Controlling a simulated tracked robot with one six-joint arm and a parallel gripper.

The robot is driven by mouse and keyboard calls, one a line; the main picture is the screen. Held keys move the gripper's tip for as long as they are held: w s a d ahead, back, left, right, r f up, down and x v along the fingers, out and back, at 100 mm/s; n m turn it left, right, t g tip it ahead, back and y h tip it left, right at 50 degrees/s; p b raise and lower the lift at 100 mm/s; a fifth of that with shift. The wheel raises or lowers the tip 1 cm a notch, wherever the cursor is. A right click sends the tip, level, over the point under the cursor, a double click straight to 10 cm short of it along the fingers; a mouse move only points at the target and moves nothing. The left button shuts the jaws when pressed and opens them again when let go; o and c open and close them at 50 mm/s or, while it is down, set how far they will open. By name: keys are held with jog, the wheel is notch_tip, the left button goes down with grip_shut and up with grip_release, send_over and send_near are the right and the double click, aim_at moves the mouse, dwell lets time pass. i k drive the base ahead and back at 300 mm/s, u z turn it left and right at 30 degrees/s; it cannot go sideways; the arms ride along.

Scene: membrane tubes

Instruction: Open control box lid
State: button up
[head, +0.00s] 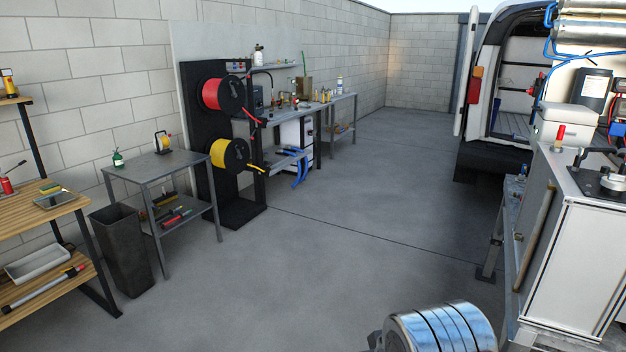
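No thing in the head view is clearly marked as the control box. A large grey metal cabinet (584,255) stands at the right edge, with a long handle bar on its left face and a black fitting with a lever on top. A smaller pale box (562,122) with a closed-looking top sits behind it. I cannot tell which of these, if either, is the control box. My gripper is not in view. A shiny ribbed metal cylinder at the bottom edge may be part of my arm, but I cannot be sure.
The grey floor (330,245) in the middle is clear. On the left are a wooden workbench (42,228), a dark bin (122,252), a small metal table (175,168) and a stand with red (221,96) and yellow reels (229,154). An open van (505,80) stands at the back right.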

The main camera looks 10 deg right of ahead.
aim_at(549, 111)
jog(key=i, duration=1.1)
jog(key=z, duration=1.6)
jog(key=i, duration=0.75)
jog(key=u, duration=0.6)
jog(key=i, duration=0.75)
jog(key=u, duration=0.2)
